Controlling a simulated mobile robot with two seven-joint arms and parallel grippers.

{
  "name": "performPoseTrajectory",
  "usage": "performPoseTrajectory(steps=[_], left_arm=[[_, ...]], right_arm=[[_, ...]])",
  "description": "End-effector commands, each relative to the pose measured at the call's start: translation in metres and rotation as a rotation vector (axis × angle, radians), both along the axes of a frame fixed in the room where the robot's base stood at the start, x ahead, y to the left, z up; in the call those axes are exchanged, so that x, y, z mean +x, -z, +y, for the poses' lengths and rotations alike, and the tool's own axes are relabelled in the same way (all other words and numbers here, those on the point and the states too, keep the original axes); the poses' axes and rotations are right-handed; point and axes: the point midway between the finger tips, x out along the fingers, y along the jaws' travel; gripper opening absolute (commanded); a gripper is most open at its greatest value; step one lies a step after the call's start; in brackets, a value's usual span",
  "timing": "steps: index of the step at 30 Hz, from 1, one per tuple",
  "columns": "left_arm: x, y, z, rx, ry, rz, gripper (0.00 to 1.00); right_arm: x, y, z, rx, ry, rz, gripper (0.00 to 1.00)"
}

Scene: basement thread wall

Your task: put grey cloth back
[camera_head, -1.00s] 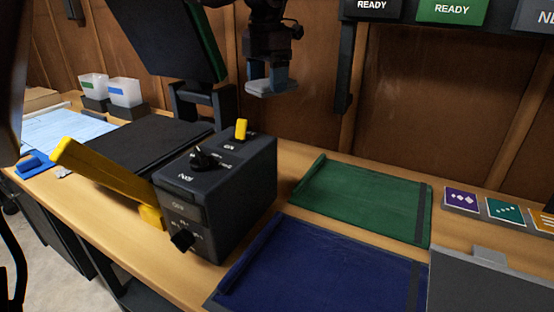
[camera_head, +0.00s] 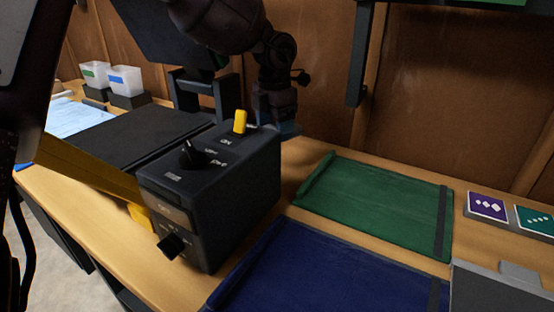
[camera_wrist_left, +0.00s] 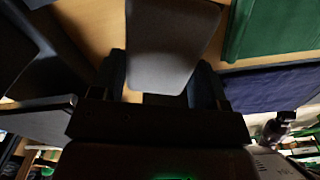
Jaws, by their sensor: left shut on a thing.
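The grey cloth (camera_wrist_left: 172,45) is a flat pale-grey piece between the fingers of my left gripper (camera_wrist_left: 162,72) in the left wrist view. The gripper is shut on its near end, and the cloth reaches out past the fingertips over bare wood. In the head view my left gripper (camera_head: 288,128) points down behind the dark control box; the box hides the cloth there. My right gripper is not in view.
The dark control box (camera_head: 215,195), with a yellow switch (camera_head: 240,122), stands in front of the gripper. A green mat (camera_head: 375,205) and a blue mat (camera_head: 325,275) lie to its right. Bare wood shows between box and green mat.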

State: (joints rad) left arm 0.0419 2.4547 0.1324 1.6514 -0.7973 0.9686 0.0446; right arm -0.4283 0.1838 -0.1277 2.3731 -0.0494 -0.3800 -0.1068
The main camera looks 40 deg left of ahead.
Motion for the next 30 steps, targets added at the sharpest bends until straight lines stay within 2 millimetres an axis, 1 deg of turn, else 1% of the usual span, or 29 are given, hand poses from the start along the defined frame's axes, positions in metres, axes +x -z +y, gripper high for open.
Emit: performPoseTrajectory(steps=[1,3,8,11,15,18,22,30], left_arm=[[0.0,0.013,0.0,0.0,0.001,0.007,0.49],[0.0,0.021,0.0,0.001,0.001,0.005,0.49],[0.0,0.029,0.0,0.001,0.001,0.001,0.49],[0.0,0.039,0.0,0.0,0.001,0.003,0.49],[-0.001,0.064,0.0,0.0,0.0,0.008,0.49],[0.0,0.077,0.0,0.0,0.0,0.006,0.49],[0.0,0.085,0.0,0.0,0.0,0.002,0.49],[0.0,0.084,0.0,0.0,0.0,-0.001,0.49]], right_arm=[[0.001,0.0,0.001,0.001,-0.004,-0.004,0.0],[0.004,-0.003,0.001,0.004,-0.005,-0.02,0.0],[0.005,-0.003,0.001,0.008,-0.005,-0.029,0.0],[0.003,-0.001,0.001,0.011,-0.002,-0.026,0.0],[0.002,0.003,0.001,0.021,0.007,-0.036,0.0],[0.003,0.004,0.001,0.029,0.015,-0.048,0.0],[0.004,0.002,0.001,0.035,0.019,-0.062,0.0],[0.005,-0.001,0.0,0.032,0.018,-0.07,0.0]])
